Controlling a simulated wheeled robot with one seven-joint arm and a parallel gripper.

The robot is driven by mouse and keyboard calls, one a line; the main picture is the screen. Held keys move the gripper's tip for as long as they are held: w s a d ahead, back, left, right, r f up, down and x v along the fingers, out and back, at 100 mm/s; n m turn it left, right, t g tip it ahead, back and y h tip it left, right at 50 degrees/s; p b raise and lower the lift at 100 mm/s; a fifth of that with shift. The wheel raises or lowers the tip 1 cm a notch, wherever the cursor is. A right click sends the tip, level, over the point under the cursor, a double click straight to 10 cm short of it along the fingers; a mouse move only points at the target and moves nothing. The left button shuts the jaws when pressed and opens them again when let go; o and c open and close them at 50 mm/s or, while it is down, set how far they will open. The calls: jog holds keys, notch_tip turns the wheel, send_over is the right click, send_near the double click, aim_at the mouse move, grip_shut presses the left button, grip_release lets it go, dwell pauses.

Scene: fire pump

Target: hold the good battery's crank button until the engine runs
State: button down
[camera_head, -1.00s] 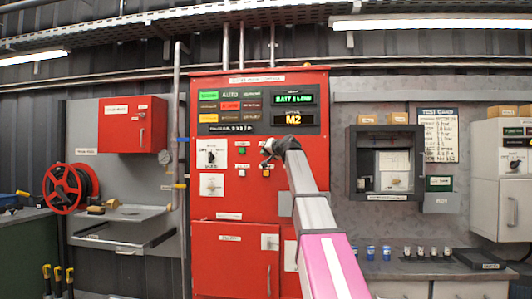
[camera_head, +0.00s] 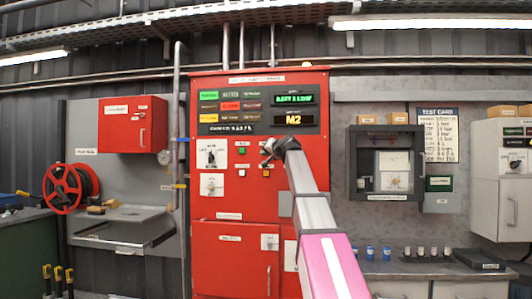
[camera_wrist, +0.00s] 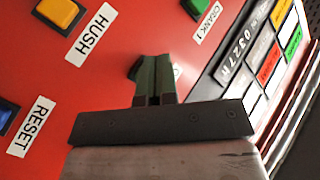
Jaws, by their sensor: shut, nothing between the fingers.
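My gripper (camera_wrist: 154,78) is shut and empty, its dark fingertips at the red panel. In the wrist view I cannot tell whether they press anything; what lies right behind them is hidden. No second crank label is readable. In the head view my gripper (camera_head: 268,152) is at the button group of the red control cabinet (camera_head: 210,220). The cabinet's green display (camera_head: 294,99) seems to read "BATT" and "LOW", its digit unclear. An amber display (camera_head: 293,119) reads "M2".
A yellow button (camera_wrist: 58,12) with a "HUSH" label and a blue button (camera_wrist: 7,116) with a "RESET" label lie left of my fingers in the wrist view. A counter (camera_wrist: 237,62) and lit lamp tiles (camera_wrist: 269,63) are on the right.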

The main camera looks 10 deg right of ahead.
dwell(0.8)
jog(key=shift+w+d, duration=0.15)
jog(key=shift+w, duration=0.25)
jog(key=shift+w+d, duration=0.15)
jog(key=shift+w, duration=0.35)
dwell(0.8)
jog(key=shift+s, duration=0.15)
dwell(1.6)
jog(key=shift+s+a, duration=0.3)
jog(key=shift+s, duration=0.55)
jog(key=s, duration=0.1)
jog(key=s+a, duration=0.1)
jog(key=s, duration=0.2)
jog(key=shift+s+a, duration=0.25)
jog(key=shift+s, duration=0.05)
